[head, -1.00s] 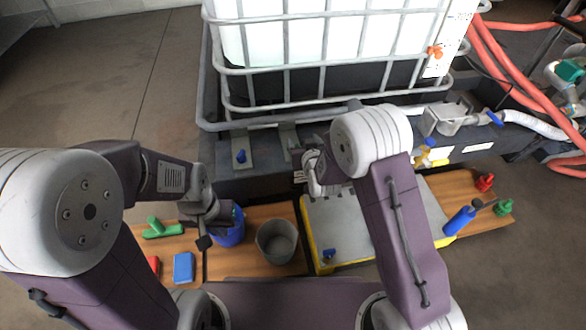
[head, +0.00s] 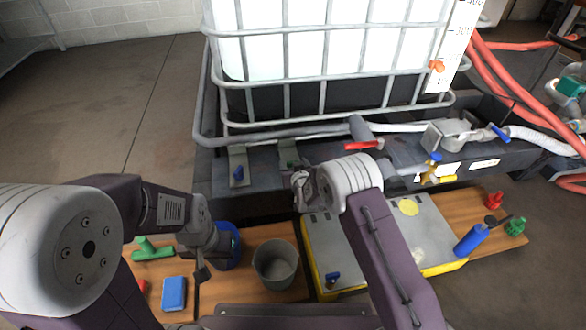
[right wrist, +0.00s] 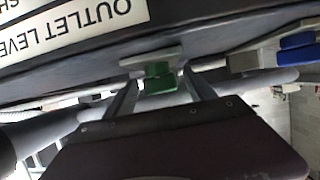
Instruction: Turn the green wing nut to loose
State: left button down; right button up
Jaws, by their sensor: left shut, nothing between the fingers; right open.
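The green wing nut (right wrist: 160,78) shows in the right wrist view, on a grey bracket under the dark frame edge. In the head view it is a small green spot (head: 292,164) on the second bracket along the tank's base. My right gripper (right wrist: 160,92) is open, with one finger on each side of the nut; I cannot tell whether they touch it. In the head view the right gripper (head: 300,182) is just below that bracket, partly hidden by its wrist. My left gripper (head: 203,274) is shut and empty above the wooden board, near the blue bucket.
A blue wing nut (head: 239,174) sits on the neighbouring left bracket. A red-handled valve (head: 363,146) and a yellow-and-blue valve (head: 431,168) stand to the right. Below are a grey bucket (head: 275,264), a blue bucket (head: 228,245) and a grey-topped yellow case (head: 425,245).

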jog(key=shift+w, duration=0.25)
jog(key=shift+c, duration=0.3)
jog(key=c, duration=1.3)
